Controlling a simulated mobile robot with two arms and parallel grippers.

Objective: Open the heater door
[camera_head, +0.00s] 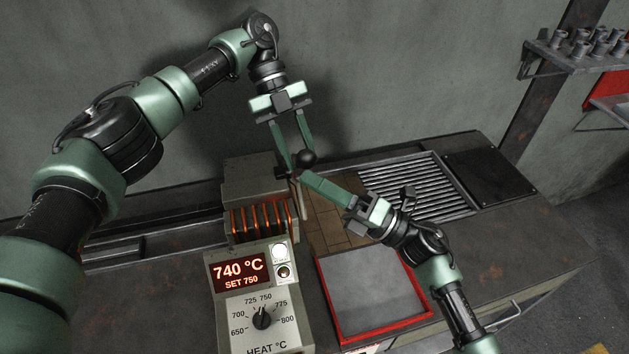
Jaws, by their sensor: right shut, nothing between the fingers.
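The heater (252,176) is a grey box on the bench, left of centre, with upright slats glowing orange (262,219). I cannot make out the edges of its door. A black ball knob (306,158) shows at the heater's right side; I cannot tell if it belongs to the door. My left gripper (298,162) reaches down from above, its fingers apart around the knob. I cannot tell whether they press on it. My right gripper (303,177) comes from the lower right, shut and empty, its tip just below the knob. The tips hide part of that area.
A control panel (254,305) in front of the heater reads 740 °C, set 750. A red-rimmed tray (385,333) with a grey surface lies to the right. A slatted grate (418,180) is behind it. A wall shelf (572,62) holds several grey cylinders.

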